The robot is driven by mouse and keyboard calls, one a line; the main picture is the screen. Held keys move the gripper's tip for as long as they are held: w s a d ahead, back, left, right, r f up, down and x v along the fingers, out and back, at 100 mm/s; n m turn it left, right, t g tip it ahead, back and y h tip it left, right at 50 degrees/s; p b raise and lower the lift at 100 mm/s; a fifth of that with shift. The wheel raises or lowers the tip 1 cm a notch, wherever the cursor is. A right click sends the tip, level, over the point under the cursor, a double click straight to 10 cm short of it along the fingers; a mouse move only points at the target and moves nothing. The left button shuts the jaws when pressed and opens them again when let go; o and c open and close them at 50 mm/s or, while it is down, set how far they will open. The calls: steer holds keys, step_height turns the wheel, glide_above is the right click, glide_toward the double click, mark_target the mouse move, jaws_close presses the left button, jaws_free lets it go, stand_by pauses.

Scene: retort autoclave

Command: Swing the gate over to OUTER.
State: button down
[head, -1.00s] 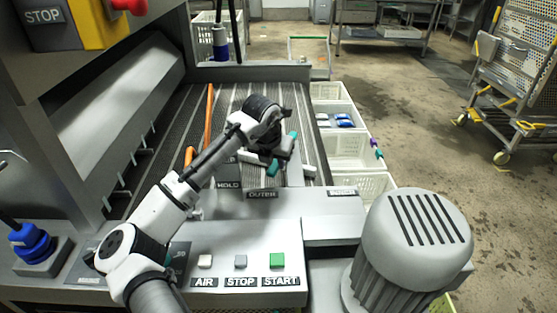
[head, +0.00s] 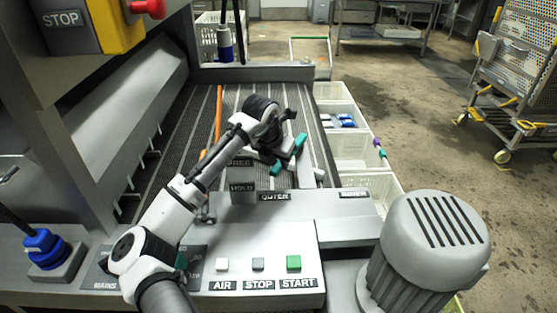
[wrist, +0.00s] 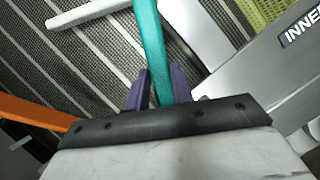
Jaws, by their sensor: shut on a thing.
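My gripper (head: 287,155) is over the ribbed conveyor bed, near its right side, beyond the front panel. In the wrist view its dark purple fingers (wrist: 158,92) are shut on a teal bar (wrist: 150,40), which I take as the gate's handle. Teal ends of the bar (head: 300,143) show on both sides of the gripper in the head view. A pale grey bar (head: 318,172) lies just right of it; whether it joins the teal bar is hidden. The OUTER label (head: 275,196) is in front of the gripper, and the INNER label (head: 354,193) is farther right, also in the wrist view (wrist: 302,32).
A grey block marked HOLD (head: 242,187) stands left of OUTER, with a FREE label (head: 239,162) behind it. An orange rail (head: 219,112) runs along the bed. White crates (head: 352,150) line the right side. A ribbed motor housing (head: 428,240) stands front right.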

steer(key=shift+a, duration=0.15)
steer(key=c, duration=1.2)
jaws_free()
steer(key=shift+w, duration=0.1)
steer(key=shift+r, duration=0.1)
steer(key=b+v, duration=0.1)
steer(key=v, duration=1.2)
steer(key=shift+s+r+b, duration=0.25)
steer(key=shift+r+b, duration=0.05)
steer(key=shift+b, duration=0.1)
steer(key=shift+a, duration=0.15)
